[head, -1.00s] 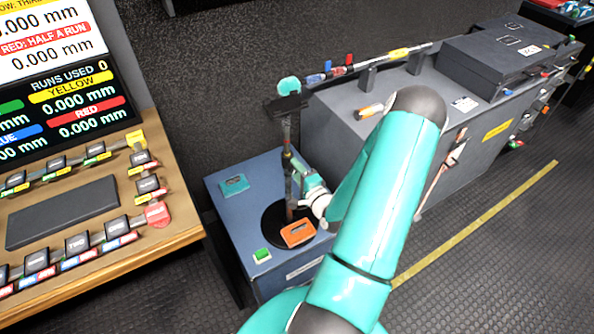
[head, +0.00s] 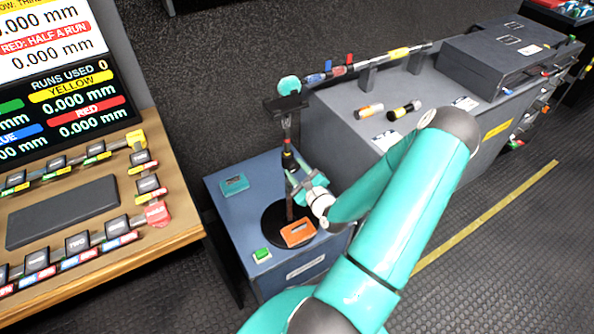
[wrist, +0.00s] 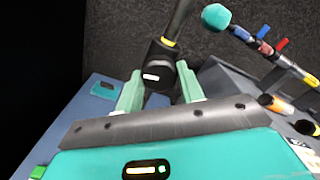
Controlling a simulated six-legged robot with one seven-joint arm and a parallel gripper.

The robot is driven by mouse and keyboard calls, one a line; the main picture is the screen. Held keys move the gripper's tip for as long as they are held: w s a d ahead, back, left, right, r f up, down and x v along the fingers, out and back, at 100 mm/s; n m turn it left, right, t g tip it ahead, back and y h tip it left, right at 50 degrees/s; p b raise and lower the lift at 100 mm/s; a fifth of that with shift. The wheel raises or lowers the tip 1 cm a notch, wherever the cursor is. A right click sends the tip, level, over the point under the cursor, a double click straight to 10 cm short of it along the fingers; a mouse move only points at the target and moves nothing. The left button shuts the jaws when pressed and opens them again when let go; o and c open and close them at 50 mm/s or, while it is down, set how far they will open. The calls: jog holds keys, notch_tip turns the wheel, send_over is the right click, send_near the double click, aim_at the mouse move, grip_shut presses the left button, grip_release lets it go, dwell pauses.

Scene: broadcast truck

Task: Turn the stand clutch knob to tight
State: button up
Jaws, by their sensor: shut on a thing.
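The stand (head: 287,135) is a thin dark pole on a round black base, upright on a blue cabinet. Its clutch knob (wrist: 157,70) is a black collar on the pole with a small white mark, below a yellow ring; it also shows in the head view (head: 289,161). My gripper (wrist: 159,78) has its pale green fingers on either side of the knob, shut on it. In the head view my gripper (head: 294,176) reaches the pole from the lower right. The fingers' contact with the knob is partly hidden by the gripper body in the wrist view.
A wooden console (head: 160,235) stands left. Dark floor is open at the right.

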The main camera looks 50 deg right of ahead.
jog(key=shift+m, duration=0.7)
jog(key=o, duration=1)
jog(key=v, duration=1.4)
jog(key=shift+w, duration=0.1)
